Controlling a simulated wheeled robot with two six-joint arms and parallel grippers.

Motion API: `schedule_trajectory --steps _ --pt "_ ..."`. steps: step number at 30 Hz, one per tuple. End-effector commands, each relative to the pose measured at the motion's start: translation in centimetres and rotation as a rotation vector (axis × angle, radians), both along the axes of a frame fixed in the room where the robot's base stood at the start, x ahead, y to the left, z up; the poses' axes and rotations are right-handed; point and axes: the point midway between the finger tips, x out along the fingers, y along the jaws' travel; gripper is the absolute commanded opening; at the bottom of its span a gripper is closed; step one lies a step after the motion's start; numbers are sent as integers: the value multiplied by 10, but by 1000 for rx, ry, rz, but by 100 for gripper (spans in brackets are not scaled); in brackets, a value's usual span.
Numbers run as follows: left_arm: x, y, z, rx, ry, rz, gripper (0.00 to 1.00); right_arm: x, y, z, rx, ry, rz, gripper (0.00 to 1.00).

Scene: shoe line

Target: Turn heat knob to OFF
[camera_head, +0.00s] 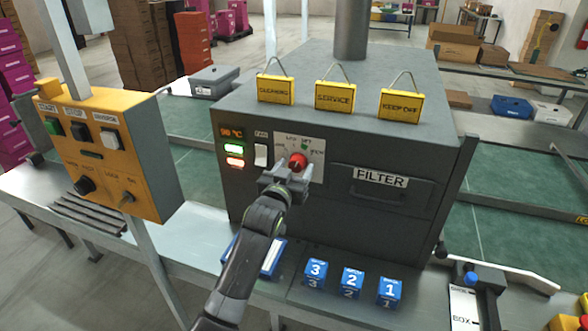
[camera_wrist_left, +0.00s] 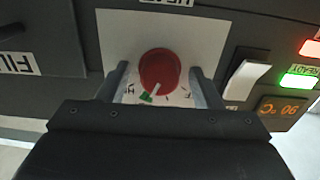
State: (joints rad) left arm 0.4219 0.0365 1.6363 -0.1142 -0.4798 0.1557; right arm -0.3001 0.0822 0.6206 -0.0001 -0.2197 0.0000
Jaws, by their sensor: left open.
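The red heat knob (camera_head: 298,161) sits on a white dial plate (camera_head: 315,146) on the front of the dark grey oven box. In the left wrist view the round red knob (camera_wrist_left: 159,70) has a pale pointer line toward the lower left of the picture, near a small green mark. My left gripper (camera_head: 287,174) is at the knob. In the left wrist view its two fingers (camera_wrist_left: 160,84) stand open on either side of the knob, with gaps showing. The dial's lettering is too small or partly hidden to read fully. My right gripper is not in view.
A white FAN rocker switch (camera_head: 261,155) and a lit display (camera_head: 231,132) sit left of the knob. A FILTER drawer (camera_head: 381,187) is to the right. Numbered blue blocks (camera_head: 352,281) stand on the ledge below. A yellow control box (camera_head: 105,150) stands at left.

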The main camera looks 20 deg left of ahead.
Motion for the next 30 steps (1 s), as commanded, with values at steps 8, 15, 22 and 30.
schedule_trajectory --steps 8,15,22,30 --pt "0 0 0 0 0 0 42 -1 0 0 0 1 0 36" --pt "0 0 0 0 0 0 15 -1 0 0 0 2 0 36" --pt "0 0 0 -24 1 0 15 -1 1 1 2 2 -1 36" --pt "0 0 2 -161 6 0 15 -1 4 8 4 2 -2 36"
